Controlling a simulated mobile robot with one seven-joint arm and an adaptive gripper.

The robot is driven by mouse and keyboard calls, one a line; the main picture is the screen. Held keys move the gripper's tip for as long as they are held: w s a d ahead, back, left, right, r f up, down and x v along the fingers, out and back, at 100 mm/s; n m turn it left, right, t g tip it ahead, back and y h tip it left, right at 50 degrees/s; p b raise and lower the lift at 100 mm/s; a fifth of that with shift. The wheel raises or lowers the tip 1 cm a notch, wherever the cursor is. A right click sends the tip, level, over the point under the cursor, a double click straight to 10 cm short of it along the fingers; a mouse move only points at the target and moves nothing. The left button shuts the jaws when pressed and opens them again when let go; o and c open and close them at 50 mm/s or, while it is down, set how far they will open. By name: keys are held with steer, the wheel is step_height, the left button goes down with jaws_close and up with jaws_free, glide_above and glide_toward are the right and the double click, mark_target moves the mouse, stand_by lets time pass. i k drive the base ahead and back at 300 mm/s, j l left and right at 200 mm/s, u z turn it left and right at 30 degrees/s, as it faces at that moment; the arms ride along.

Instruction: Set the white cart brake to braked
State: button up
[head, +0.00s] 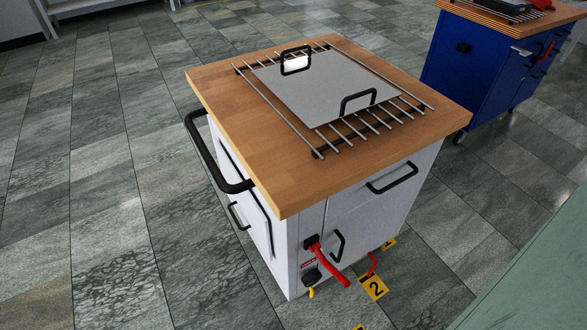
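The white cart (345,215) stands in the middle of the head view, with a wooden top (245,150) and a black push handle (212,160) on its left side. A red lever (330,268) on a black pivot slants down and outward from the lower front corner. Below it are a small red label, too small to read, and a black part with a yellow tip (311,293). I cannot tell which of these is the brake or how it is set. My gripper is not in view.
A wire rack holds a grey plate (325,85) with two black handles on the cart top. A yellow floor marker "2" (374,288) lies by the cart, near another small red part (372,265). A blue cart (480,65) stands behind right. Tiled floor is clear at left.

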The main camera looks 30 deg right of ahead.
mark_target(314, 248)
steer(key=z, duration=0.5)
steer(key=k+j+z, duration=0.3)
steer(key=k, duration=0.5)
steer(key=k+l+z, duration=0.1)
steer(key=k+z, duration=0.2)
steer(key=k, duration=0.45)
